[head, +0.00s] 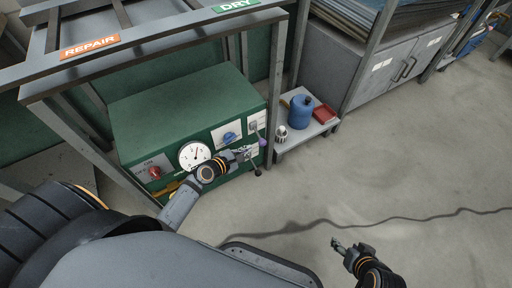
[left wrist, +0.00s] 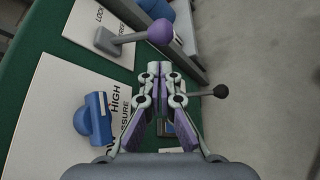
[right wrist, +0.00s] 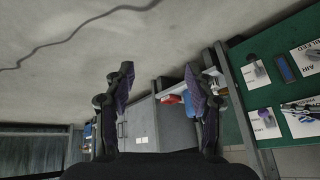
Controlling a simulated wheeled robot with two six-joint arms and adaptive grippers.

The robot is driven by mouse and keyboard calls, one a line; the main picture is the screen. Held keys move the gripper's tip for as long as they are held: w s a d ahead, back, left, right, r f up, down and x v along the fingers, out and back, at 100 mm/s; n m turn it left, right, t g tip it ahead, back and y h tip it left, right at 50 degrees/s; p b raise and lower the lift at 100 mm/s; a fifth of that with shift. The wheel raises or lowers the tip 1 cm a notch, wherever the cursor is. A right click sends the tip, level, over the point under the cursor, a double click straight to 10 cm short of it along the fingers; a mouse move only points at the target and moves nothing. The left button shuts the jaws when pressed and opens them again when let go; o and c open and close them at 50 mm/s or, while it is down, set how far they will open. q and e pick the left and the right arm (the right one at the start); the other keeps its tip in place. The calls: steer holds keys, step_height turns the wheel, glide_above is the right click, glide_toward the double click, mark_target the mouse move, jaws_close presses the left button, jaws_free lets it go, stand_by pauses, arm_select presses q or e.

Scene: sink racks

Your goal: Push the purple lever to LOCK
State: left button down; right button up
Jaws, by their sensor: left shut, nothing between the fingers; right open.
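The purple lever has a round purple knob (left wrist: 160,32) on a short grey arm. It is mounted on a white plate (left wrist: 86,22) with the word LOCK and a second, partly hidden label. In the head view the purple knob (head: 262,142) is small, at the right end of the green panel (head: 185,112). My left gripper (left wrist: 160,68) is shut and empty, its tips just below the purple knob in its wrist view, with a gap in the picture. It also shows at the panel in the head view (head: 244,153). My right gripper (head: 338,244) is open and empty above the floor, away from the panel.
A blue knob (left wrist: 94,118) sits on a HIGH pressure plate, and a black-knobbed lever (left wrist: 221,91) sticks out right of my left fingers. A gauge (head: 194,154) and red knob (head: 154,171) are further left. A low shelf (head: 308,132) holds a blue canister (head: 300,112). Open floor lies right.

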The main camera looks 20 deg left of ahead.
mark_target(259, 137)
arm_select(q)
steer(key=b+x, duration=0.1)
steer(key=x, duration=0.4)
steer(key=shift+w+d+f+b, duration=0.1)
steer(key=shift+w+f+b, duration=0.05)
steer(key=shift+w+b, duration=0.2)
arm_select(e)
steer(key=w+d+r+t, duration=0.1)
steer(key=w+r+t, duration=0.8)
steer(key=w+r, duration=0.4)
step_height(259, 137, up, 2)
steer(key=shift+w, duration=0.4)
steer(key=shift+d+f, duration=0.1)
